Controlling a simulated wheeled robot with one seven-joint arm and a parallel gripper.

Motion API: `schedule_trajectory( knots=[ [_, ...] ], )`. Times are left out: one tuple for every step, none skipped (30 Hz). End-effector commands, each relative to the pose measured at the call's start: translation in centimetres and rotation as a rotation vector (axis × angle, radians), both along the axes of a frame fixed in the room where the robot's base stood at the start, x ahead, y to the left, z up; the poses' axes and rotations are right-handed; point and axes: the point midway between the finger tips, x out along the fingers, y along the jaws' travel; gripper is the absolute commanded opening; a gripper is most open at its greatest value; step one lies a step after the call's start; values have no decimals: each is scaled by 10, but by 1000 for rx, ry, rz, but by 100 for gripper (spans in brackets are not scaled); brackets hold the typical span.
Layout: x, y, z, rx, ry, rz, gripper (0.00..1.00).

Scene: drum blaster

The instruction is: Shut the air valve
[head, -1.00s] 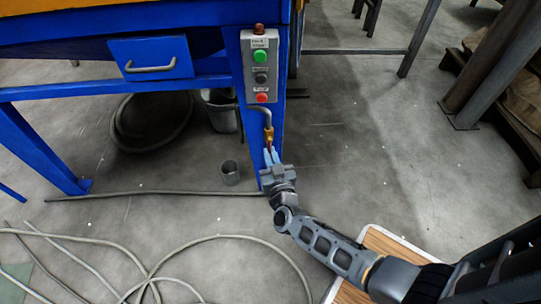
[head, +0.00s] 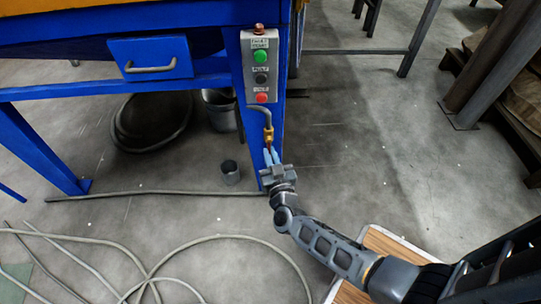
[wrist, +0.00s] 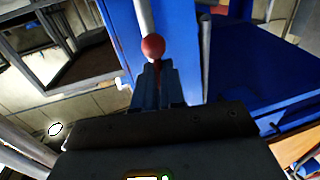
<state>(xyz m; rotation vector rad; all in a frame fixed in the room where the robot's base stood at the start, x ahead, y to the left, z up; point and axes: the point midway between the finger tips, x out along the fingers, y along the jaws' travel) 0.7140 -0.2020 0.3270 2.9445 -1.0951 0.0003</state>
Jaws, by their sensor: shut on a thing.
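The air valve (head: 268,135) is a brass fitting at the lower end of a grey pipe on the blue machine leg. Its red handle (head: 269,148) points downward. In the wrist view a red rounded end (wrist: 153,46) shows just beyond my fingertips, with a grey pipe above it. My gripper (head: 271,157) reaches up from below with its pale blue fingers shut on the red handle. In the wrist view the gripper (wrist: 158,80) has dark fingers close together around a thin red part, and they hide most of it. The brass body cannot be made out there.
A grey control box (head: 260,66) with green, black and red buttons sits above the valve. The blue leg (head: 246,118) stands right behind it. A small grey cup (head: 230,172) and a bucket (head: 222,108) stand to the left. Hoses (head: 150,262) lie across the floor.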

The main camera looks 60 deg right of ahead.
Motion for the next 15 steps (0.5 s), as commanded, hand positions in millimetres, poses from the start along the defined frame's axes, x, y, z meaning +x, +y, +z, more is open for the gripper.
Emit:
schedule_trajectory(
  knots=[
    [0, 0, -1, 1, 1, 1, 0],
    [0, 0, -1, 1, 1, 1, 0],
    [0, 0, -1, 1, 1, 1, 0],
    [0, 0, -1, 1, 1, 1, 0],
    [0, 0, -1, 1, 1, 1, 0],
    [0, 0, -1, 1, 1, 1, 0],
    [0, 0, -1, 1, 1, 1, 0],
    [0, 0, -1, 0, 1, 1, 0],
    [0, 0, -1, 0, 1, 1, 0],
    [0, 0, 0, 0, 1, 1, 0],
    [0, 0, 0, -1, 3, 1, 0],
    [-1, 0, 0, -3, 5, 0, 0],
    [-1, 0, 0, -5, 8, 0, 0],
    [-1, 0, 1, -7, 12, 0, 0],
    [-2, -1, 1, -12, 20, 0, 0]
  ],
)
